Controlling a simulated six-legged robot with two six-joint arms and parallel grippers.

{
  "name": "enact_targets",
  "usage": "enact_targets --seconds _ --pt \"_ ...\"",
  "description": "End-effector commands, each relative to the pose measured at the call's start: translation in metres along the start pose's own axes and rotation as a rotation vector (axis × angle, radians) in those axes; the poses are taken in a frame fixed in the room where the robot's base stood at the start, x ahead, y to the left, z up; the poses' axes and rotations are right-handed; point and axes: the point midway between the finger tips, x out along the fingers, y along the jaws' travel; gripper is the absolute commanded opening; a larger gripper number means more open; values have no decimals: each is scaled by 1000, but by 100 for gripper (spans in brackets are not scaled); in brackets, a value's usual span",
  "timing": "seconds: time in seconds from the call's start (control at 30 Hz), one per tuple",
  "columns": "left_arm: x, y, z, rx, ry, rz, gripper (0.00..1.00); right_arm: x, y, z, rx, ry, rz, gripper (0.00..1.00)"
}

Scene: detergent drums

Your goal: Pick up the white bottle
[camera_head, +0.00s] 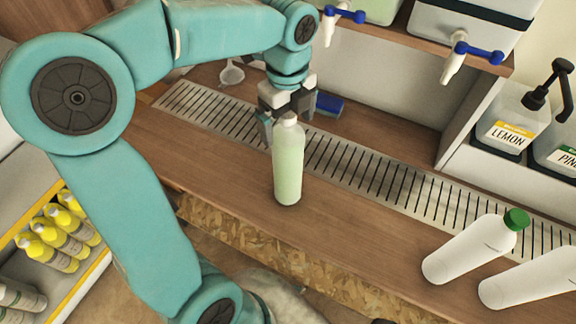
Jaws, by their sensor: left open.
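A pale bottle (288,165), white at the top and light green below, stands upright on the wooden counter (225,165) near the middle. My left gripper (286,108) is open at the top of this bottle, just behind its neck. One finger shows to the left of the neck; I cannot tell whether the fingers touch it. A white bottle with a green cap (468,250) stands on the counter at the lower right. Another white bottle (530,280) is beside it, its top cut off by the picture edge. My right gripper is not in view.
A slotted metal drain strip (385,175) runs along the counter. A blue sponge-like block (328,104) and a small white cup (231,75) lie behind the gripper. Lemon pump container (510,125) stands right. Yellow bottles (55,235) fill a lower-left shelf.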

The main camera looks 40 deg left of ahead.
Motion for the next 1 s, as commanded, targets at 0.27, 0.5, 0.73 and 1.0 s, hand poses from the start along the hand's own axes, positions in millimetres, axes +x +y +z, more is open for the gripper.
enact_targets --seconds 0.27,0.5,0.73,1.0 --pt "34 -2 1 1 1 2 100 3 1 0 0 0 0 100" --pt "35 -2 1 1 0 1 90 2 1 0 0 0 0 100" --pt "34 -2 1 1 0 1 15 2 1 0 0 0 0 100" --pt "32 -3 2 0 0 -3 0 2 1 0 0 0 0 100"
